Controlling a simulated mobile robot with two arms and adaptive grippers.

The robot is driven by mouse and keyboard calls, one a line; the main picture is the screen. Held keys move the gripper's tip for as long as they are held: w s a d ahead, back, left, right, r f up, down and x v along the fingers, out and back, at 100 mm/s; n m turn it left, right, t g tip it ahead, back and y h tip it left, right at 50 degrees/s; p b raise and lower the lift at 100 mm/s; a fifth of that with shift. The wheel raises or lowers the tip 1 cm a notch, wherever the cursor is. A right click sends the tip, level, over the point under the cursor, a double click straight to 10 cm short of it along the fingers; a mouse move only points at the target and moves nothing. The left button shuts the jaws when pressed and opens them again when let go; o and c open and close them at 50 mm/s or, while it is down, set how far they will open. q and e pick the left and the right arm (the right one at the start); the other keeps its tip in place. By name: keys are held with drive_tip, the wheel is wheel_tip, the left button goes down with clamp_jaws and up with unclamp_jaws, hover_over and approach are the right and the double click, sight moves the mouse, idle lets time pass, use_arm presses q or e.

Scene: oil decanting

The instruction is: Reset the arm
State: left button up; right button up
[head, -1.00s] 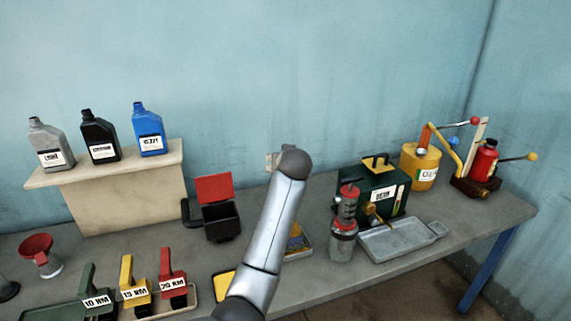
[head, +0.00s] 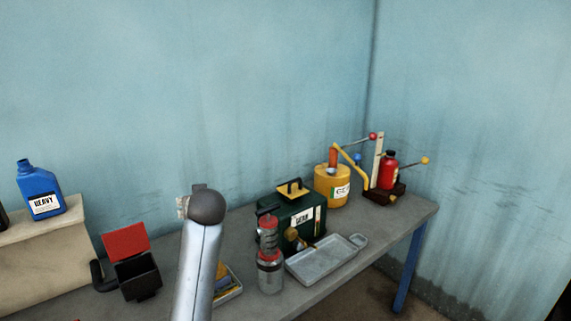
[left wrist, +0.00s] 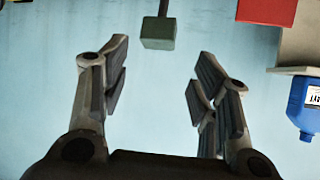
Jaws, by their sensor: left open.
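My left arm (head: 198,255) rises from the bottom of the head view, in front of the workbench. Its gripper (left wrist: 162,62) is best seen in the left wrist view, with the fingers spread wide and nothing between them. In the head view only a small part beside the dark rounded joint shows, and the fingers are hidden. My right gripper is in neither view.
The workbench (head: 330,292) holds a black box with a red lid (head: 125,242), a green can (head: 290,212), a grey tray (head: 325,262), a clear red-topped container (head: 270,270) and a yellow can (head: 330,185). A blue bottle (head: 40,190) stands on a raised shelf (head: 45,250).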

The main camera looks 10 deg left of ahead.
use_arm(q)
drive_tip(key=s+d+f+m+g+h, duration=0.1)
drive_tip(key=s+d+f+m+h, duration=0.15)
drive_tip(key=s+f, duration=0.65)
drive_tip(key=s+d+f+m+g+h, duration=0.15)
drive_tip(key=s+d+f, duration=0.25)
drive_tip(key=s+f, duration=0.55)
drive_tip(key=s+d+f+m+g+h, duration=0.1)
drive_tip(key=s+d+f, duration=0.2)
drive_tip(key=s, duration=0.5)
drive_tip(key=s+d+f+m+g+h, duration=0.1)
drive_tip(key=s+d+f+m+g, duration=0.15)
drive_tip(key=s, duration=0.45)
drive_tip(key=s+d+f+m+h, duration=0.1)
drive_tip(key=s+d+f, duration=0.25)
drive_tip(key=s, duration=0.45)
wheel_tip(320, 180, down, 27)
drive_tip(key=g+b, duration=0.1)
drive_tip(key=b, duration=0.2)
drive_tip(key=s+a+f+g+b, duration=0.1)
drive_tip(key=s+a+f+b, duration=0.1)
drive_tip(key=s+f, duration=1.6)
wheel_tip(320, 180, down, 2)
drive_tip(key=shift+a+g, duration=0.3)
drive_tip(key=shift+g, duration=0.1)
